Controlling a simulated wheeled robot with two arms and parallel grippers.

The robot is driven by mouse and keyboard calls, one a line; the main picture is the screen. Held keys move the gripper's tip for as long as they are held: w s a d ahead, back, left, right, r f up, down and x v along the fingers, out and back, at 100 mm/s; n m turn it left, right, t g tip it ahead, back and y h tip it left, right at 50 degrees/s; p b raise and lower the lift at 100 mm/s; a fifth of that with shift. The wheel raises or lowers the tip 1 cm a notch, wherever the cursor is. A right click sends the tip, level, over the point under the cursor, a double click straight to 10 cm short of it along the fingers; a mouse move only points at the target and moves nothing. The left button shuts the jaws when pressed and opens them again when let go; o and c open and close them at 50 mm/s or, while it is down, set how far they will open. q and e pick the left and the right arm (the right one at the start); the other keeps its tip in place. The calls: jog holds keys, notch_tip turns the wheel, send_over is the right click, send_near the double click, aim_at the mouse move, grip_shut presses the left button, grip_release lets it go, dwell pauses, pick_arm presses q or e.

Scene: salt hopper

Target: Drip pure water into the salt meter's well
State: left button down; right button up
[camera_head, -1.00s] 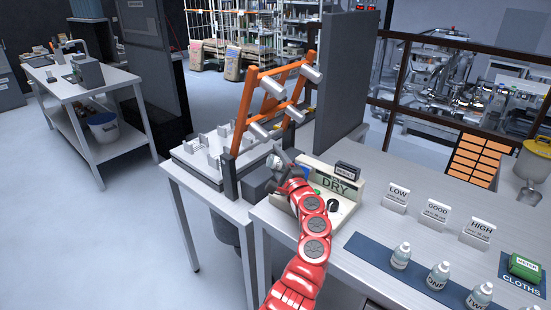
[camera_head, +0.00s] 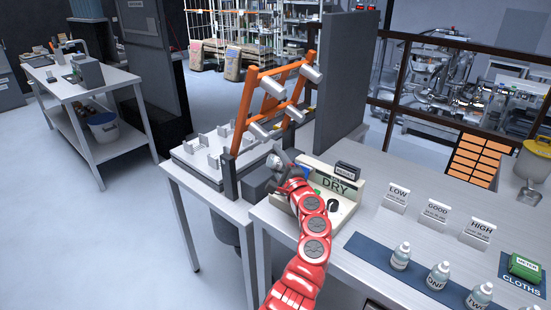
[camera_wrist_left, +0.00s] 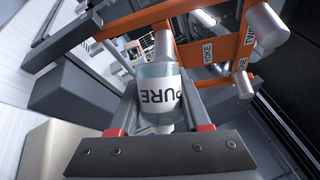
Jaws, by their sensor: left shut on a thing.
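The salt meter (camera_head: 345,212) is a beige box on the near bench, with a display reading DRY and a dark knob. Its well cannot be made out. My left gripper (camera_head: 283,165) is at the meter's back left corner, beside the orange frame. My right gripper is not in view.
An orange frame (camera_head: 245,102) with grey cylinders stands left of the meter, before a dark grey partition (camera_head: 345,80). LOW (camera_head: 396,198), GOOD and HIGH cards stand to the right. Small bottles (camera_head: 401,257) and a green METER cloth pack (camera_head: 525,266) lie on blue mats in front.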

pick_arm(q)
notch_tip(320, 180, up, 5)
jog(key=n+g+h+b, duration=0.1)
jog(key=n+h+b, duration=0.1)
jog(key=n, duration=0.4)
jog(key=n+g+h+b, duration=0.1)
jog(key=n+h+b, duration=0.2)
jog(key=n, duration=0.3)
jog(key=n+g+h+b, duration=0.2)
jog(key=n+b, duration=0.2)
jog(key=n, duration=0.2)
jog(key=shift+h+b, duration=0.3)
jog(key=shift+f, duration=0.1)
